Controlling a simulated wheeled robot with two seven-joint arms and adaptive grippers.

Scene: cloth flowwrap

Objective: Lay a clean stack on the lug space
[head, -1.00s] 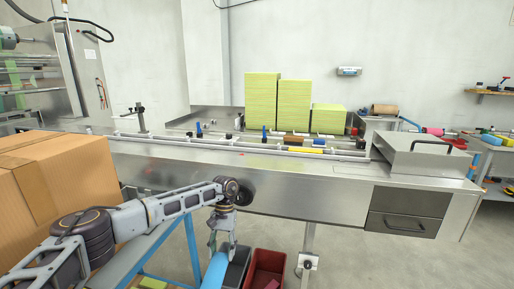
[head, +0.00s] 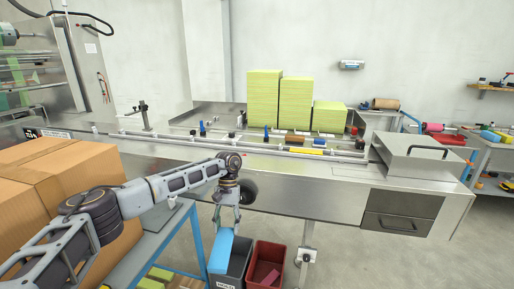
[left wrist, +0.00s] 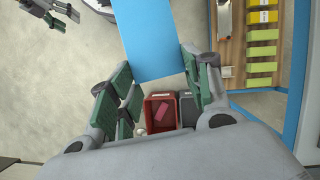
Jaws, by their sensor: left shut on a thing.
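My left gripper (head: 228,221) is shut on a blue cloth stack (head: 220,252). In the left wrist view the blue stack (left wrist: 152,38) extends out from between the green-padded fingers. It hangs below the conveyor's front face, in front of the grey bin. The conveyor (head: 300,180) runs across the head view. Its lug channel holds a brown piece (head: 298,139) and a yellow piece (head: 307,151); I cannot make out the single lug spaces. My right gripper (left wrist: 58,14) shows small at the wrist view's top left, its fingers apart and empty.
Yellow-green piles (head: 263,98) stand behind the lug channel. A cardboard box (head: 70,185) is at the left. A grey bin (head: 236,262) and a red bin (head: 267,262) stand below the conveyor. A blue-framed cart (left wrist: 296,95) carries several yellow-green stacks (left wrist: 262,52).

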